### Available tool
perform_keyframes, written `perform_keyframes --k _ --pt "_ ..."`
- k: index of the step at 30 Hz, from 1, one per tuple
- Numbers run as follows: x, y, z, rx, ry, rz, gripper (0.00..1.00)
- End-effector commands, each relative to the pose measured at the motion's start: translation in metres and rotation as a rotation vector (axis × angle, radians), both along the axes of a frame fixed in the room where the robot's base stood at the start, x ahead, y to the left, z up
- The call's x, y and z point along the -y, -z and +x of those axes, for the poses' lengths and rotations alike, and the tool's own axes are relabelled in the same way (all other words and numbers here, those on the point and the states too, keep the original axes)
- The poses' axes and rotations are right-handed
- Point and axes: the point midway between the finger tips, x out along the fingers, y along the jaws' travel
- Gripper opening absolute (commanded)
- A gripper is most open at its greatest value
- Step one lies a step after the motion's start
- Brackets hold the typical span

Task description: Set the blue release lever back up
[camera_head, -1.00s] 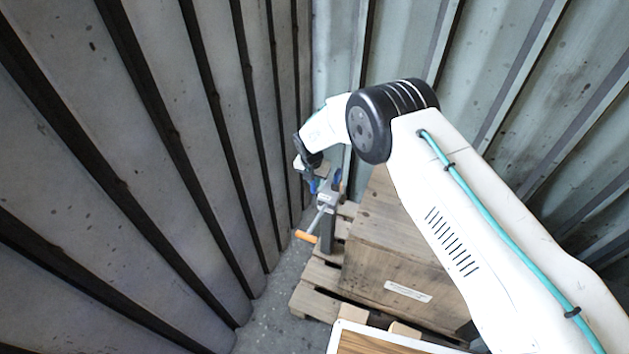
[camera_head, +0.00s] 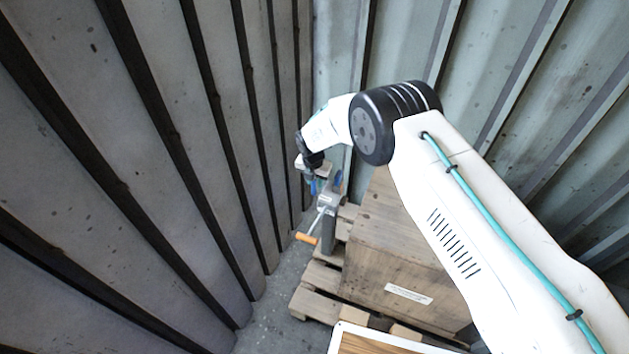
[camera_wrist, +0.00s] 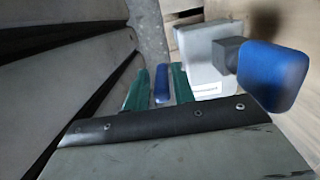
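A grey metal device (camera_head: 328,203) stands upright beside the wooden crate, with an orange-ended handle (camera_head: 306,238) reaching down and left. In the wrist view, a narrow blue lever (camera_wrist: 162,84) shows between the two green fingers of my gripper (camera_wrist: 157,88). The fingers are apart, with a slim gap visible on either side of the blue lever; I cannot tell whether either touches it. A larger blue pad (camera_wrist: 272,76) sits on the light grey block (camera_wrist: 207,58) to the right of the fingers. In the head view my gripper (camera_head: 313,184) is small and partly hidden at the device's top.
A wooden crate (camera_head: 400,262) stands on a pallet (camera_head: 312,300) right of the device. Corrugated metal walls (camera_head: 150,170) close in on the left and behind. A white-rimmed board (camera_head: 338,338) lies at the front. A strip of bare floor (camera_head: 265,318) shows left of the pallet.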

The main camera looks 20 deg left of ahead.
Motion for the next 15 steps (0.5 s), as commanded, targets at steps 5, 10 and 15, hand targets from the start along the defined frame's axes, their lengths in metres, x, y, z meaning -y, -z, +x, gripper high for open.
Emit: perform_keyframes --k 5,10,15 --pt "-0.001 -0.028 -0.002 0.002 0.0 0.002 0.25" --pt "-0.001 -0.056 -0.005 0.002 0.0 0.003 0.25" --pt "-0.002 -0.072 -0.007 0.003 0.0 0.003 0.25"
